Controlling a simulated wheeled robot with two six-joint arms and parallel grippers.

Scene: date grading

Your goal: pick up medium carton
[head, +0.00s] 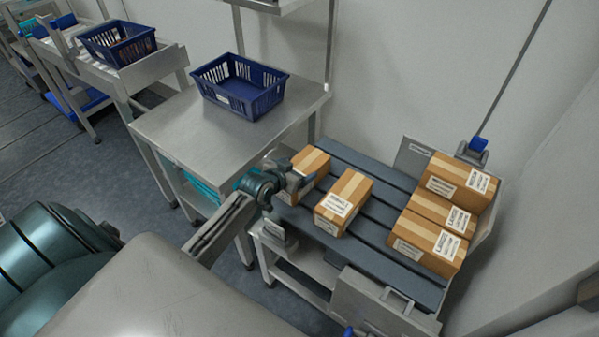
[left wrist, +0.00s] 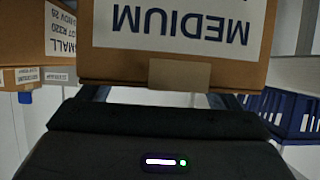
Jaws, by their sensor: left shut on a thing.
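The medium carton (head: 312,162) is a brown box with a paler tape band, at the left end of the grey slatted rack in the head view. In the left wrist view the carton (left wrist: 178,68) fills the upper middle, its MEDIUM label upside down. My left gripper (head: 288,180) is shut on this carton from its left side and hides part of it. I cannot tell whether the carton touches the slats. My right gripper is not in view.
Another carton (head: 343,203) stands close to the right of the held one. Three cartons (head: 440,215) stand at the rack's right end. An empty blue basket (head: 238,92) sits on the steel table (head: 175,125). A second blue basket (head: 118,44) stands further left.

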